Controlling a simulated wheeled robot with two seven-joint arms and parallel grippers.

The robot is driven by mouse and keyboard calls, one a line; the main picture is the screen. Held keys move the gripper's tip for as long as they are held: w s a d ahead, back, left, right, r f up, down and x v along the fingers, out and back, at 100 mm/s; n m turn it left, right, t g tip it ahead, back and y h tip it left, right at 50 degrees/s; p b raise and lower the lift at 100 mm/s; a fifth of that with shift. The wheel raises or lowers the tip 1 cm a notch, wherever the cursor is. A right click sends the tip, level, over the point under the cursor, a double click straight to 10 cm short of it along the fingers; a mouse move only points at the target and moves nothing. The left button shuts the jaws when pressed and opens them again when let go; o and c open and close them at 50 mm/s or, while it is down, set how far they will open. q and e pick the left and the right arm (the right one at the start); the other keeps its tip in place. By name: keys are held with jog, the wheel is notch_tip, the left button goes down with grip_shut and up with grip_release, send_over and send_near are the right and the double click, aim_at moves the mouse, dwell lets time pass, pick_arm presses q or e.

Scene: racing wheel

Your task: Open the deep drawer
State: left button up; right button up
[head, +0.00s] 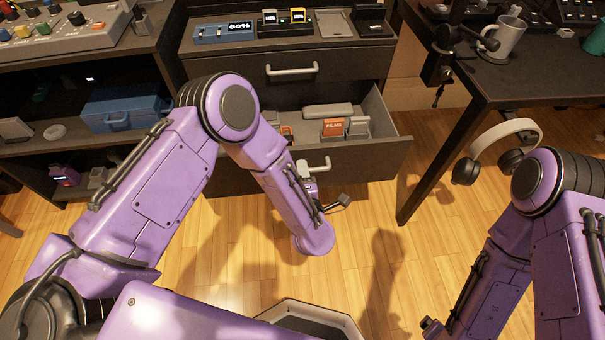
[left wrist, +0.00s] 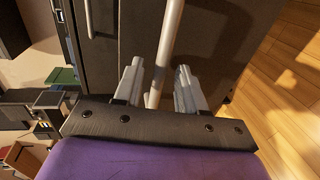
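The deep drawer (head: 370,160) is the lower drawer of the dark cabinet and is pulled partly out, with its inside showing from above. Its silver bar handle (head: 320,164) is on the front face. My left gripper (head: 307,170) is at this handle, partly hidden by my forearm in the head view. In the left wrist view, the two grey fingers of my left gripper (left wrist: 158,84) stand apart on either side of the handle bar (left wrist: 169,40), with gaps showing. My right arm is at the right of the head view; its gripper is out of sight.
The upper drawer (head: 290,70) is closed. Boxes and cartridges (head: 334,128) lie inside the open drawer. A dark desk (head: 530,85) with a mug (head: 503,40) stands at right, headphones (head: 497,150) beside it. An open shelf (head: 85,110) is at left. Wooden floor lies in front.

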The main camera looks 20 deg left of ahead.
pick_arm(q)
jog(key=p+v, duration=0.1)
jog(key=v, duration=0.9)
jog(key=shift+s, duration=0.25)
jog(key=shift+d, duration=0.1)
jog(key=s+a+f+m+g+h, duration=0.2)
jog(key=s+a+f+m+g, duration=0.1)
jog(key=f+m, duration=0.3)
jog(key=s+a+f+m+g+h, duration=0.25)
jog(key=f+m, duration=0.25)
jog(key=m, duration=0.3)
jog(key=s+a+f+m+g+y, duration=0.25)
jog(key=s+a+g, duration=0.25)
jog(key=s+a, duration=0.85)
notch_tip(320, 180, up, 13)
jog(key=a+p, duration=0.3)
jog(key=p, duration=1.1)
jog(key=shift+w+r+n+g, duration=0.2)
jog(key=shift+n+g, duration=0.15)
jog(key=shift+n, duration=0.1)
